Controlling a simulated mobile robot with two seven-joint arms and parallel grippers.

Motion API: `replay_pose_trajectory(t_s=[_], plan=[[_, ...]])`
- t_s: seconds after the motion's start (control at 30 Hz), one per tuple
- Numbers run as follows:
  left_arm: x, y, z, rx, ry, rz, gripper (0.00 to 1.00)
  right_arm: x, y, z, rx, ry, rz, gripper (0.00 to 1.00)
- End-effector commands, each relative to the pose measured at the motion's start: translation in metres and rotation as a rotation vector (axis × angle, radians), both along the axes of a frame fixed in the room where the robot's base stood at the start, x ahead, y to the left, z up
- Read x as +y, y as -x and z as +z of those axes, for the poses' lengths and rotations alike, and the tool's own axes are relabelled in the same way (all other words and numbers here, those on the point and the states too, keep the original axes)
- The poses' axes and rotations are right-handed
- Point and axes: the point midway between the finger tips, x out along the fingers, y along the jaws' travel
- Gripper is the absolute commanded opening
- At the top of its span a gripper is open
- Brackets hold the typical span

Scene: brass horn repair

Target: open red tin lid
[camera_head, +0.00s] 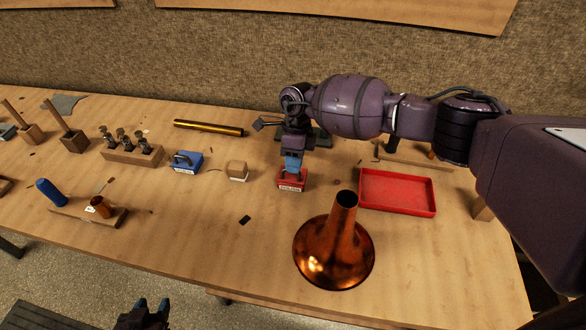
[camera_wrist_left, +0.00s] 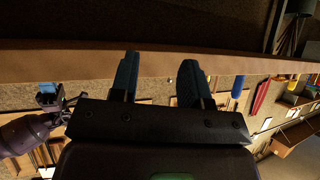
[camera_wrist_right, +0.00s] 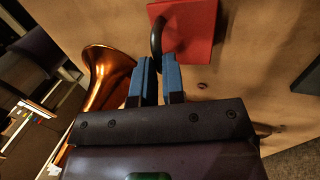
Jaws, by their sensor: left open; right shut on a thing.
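The red tin (camera_head: 292,182) with a white label stands on the workbench left of the copper bell. Its red top (camera_wrist_right: 195,28) with a dark looped handle (camera_wrist_right: 156,36) shows in the right wrist view. My right gripper (camera_head: 292,166) is over the tin, its blue fingers close together on the handle. It also shows in the right wrist view (camera_wrist_right: 158,68). Whether the lid sits flush or is lifted cannot be told. My left gripper (camera_head: 152,306) is open and empty, low in front of the bench; its spread fingers show in the left wrist view (camera_wrist_left: 158,78).
The copper bell (camera_head: 320,262) stands close in front of the tin, and a red tray (camera_head: 398,208) lies to the right. A blue tin (camera_head: 186,167) and a small wooden block (camera_head: 237,176) stand to the left. A brass tube (camera_head: 208,128) lies behind.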

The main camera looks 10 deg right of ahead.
Motion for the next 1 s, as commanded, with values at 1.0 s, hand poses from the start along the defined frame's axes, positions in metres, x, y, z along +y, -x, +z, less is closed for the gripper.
replay_pose_trajectory(t_s=[1.0], plan=[[-0.007,-0.001,-0.082,0.071,-0.006,-0.032,0.43,-0.011,-0.033,0.009,0.459,-0.147,0.001,0.0]])
